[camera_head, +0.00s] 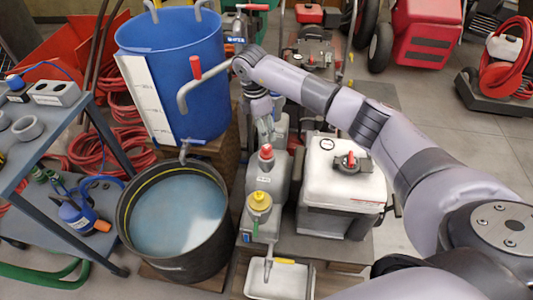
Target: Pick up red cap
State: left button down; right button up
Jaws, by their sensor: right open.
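My right gripper (266,128) points down just behind the red cap in the picture, over another grey bottle. Its jaws are open and look empty, though they are small and partly blurred against the bottle. I cannot tell whether they touch that bottle. My left gripper is not in view.
A white box (342,180) with a red knob is close on the right. A blue barrel (178,85) and a black tub of water (180,215) are on the left. A blue-grey cart (40,160) stands far left.

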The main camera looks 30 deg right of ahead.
aim_at(266, 146)
jog(key=f, duration=0.5)
jog(key=d+f+b, duration=0.1)
jog(key=f, duration=0.2)
jog(key=shift+s+f, duration=0.2)
jog(key=shift+f, duration=0.1)
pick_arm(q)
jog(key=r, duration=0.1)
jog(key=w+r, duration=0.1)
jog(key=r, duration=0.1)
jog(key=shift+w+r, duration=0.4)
pick_arm(e)
jog(key=shift+c, duration=0.2)
grip_shut()
